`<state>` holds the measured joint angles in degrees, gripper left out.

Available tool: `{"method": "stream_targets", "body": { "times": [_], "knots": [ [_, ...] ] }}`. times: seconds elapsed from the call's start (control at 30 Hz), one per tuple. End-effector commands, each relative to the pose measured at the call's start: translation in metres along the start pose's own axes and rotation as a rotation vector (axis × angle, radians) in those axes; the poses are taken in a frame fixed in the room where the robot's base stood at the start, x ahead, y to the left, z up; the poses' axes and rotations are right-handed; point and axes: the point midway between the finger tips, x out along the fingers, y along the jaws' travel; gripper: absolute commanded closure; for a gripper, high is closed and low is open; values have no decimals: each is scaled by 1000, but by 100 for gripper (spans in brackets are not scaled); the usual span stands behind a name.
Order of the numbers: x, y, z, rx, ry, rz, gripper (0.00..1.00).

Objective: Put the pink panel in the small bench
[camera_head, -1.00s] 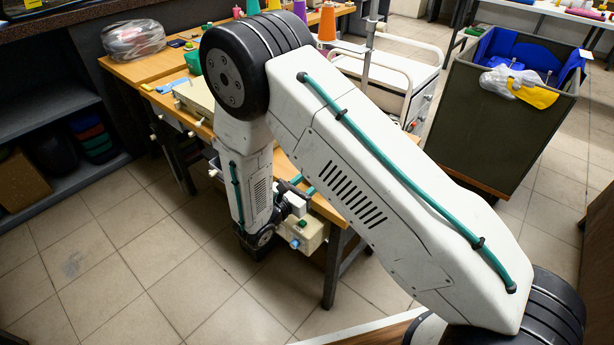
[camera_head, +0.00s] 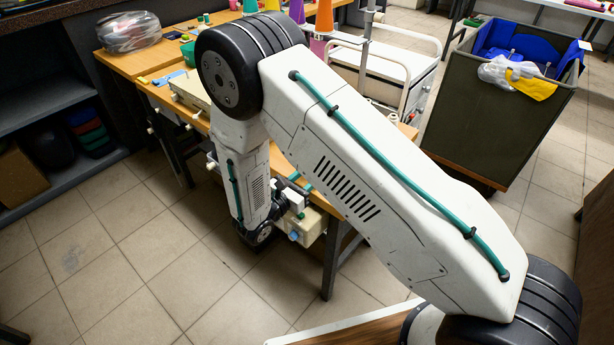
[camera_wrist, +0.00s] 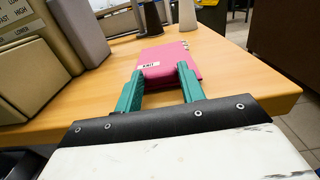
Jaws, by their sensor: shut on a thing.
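The pink panel (camera_wrist: 166,58) is a flat pink piece with a small white label on its near edge, in the wrist view. My gripper (camera_wrist: 160,84) has its two green fingers on either side of the panel's near end and is shut on it. The panel shows above a wooden tabletop (camera_wrist: 240,80); whether it touches the wood is hard to tell. In the head view my arm hides the fingers and the panel. I cannot tell which piece of furniture is the small bench; a wooden top with a pale edge (camera_head: 335,328) shows at the bottom.
A wooden worktable (camera_head: 140,66) runs behind my arm, with thread cones and a clear bag on it. A dark wheeled bin (camera_head: 490,125) with blue and yellow cloth stands at right. A white cart (camera_head: 375,75) is at the back. Tiled floor (camera_head: 120,260) is open at left.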

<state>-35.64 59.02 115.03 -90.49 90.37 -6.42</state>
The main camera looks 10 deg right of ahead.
Motion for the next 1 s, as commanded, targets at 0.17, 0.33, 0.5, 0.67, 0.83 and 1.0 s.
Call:
{"method": "stream_targets", "body": {
  "times": [0.17, 0.33, 0.5, 0.67, 0.83, 1.0],
  "knots": [
    [0, 0, -3, 0, 0, 0, 79],
    [0, 0, -5, 0, 0, 0, 58],
    [0, 0, -5, 0, 0, 0, 35],
    [0, 0, -5, 0, 0, 0, 24],
    [0, 0, -5, 0, 0, 0, 6],
    [0, 0, -5, 1, 0, 0, 6]
  ]
}}
